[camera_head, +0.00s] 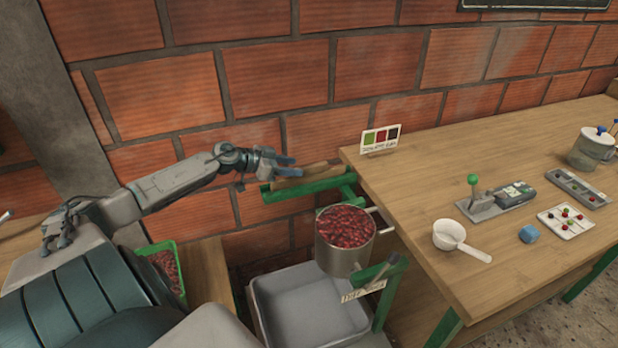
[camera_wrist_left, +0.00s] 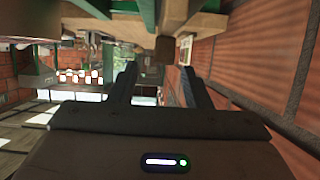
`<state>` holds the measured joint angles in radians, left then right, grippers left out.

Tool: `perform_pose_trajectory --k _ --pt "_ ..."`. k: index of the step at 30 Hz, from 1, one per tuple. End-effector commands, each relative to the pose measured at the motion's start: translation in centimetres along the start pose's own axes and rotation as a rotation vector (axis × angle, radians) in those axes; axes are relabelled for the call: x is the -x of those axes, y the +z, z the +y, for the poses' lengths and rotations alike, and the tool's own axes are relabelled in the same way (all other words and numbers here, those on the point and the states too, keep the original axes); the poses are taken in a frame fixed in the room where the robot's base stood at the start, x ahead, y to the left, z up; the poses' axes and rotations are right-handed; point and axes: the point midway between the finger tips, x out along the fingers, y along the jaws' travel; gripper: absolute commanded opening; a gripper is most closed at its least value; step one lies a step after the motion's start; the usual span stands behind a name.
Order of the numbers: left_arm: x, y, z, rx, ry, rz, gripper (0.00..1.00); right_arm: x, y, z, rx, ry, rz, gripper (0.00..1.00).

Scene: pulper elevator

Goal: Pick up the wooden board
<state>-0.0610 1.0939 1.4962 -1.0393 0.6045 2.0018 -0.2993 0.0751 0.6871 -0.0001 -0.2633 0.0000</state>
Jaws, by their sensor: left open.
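The wooden board (camera_head: 308,179) lies on a green bracket beside the left end of the table, close to the brick wall. My left gripper (camera_head: 287,168) is at the board's left end, its fingers apart and pointing right. In the left wrist view, the two dark fingers (camera_wrist_left: 160,85) are spread, with a brown wooden end (camera_wrist_left: 164,48) just beyond and above the gap between them. I cannot tell whether the fingers touch the board. My right gripper is not in view.
A metal pot of red cherries (camera_head: 345,232) hangs just below the bracket, above a grey bin (camera_head: 310,305). The brick wall is close behind my left gripper.

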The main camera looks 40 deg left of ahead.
Motion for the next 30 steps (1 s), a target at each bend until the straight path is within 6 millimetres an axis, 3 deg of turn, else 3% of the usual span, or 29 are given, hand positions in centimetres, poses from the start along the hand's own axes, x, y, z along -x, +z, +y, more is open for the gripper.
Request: perform_pose_trajectory --k 7,18,28,30 --pt "-1.0 0.0 -0.1 0.003 -0.002 0.004 0.44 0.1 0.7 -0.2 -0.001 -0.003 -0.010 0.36" --pt "-5.0 0.4 -0.3 0.003 -0.001 0.003 0.44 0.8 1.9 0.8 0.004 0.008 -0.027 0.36" --pt "-5.5 0.5 -0.3 0.000 0.000 -0.001 0.44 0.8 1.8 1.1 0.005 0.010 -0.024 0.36" --pt "-5.5 0.5 -0.3 0.000 0.000 -0.001 0.32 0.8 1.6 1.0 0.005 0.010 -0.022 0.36"
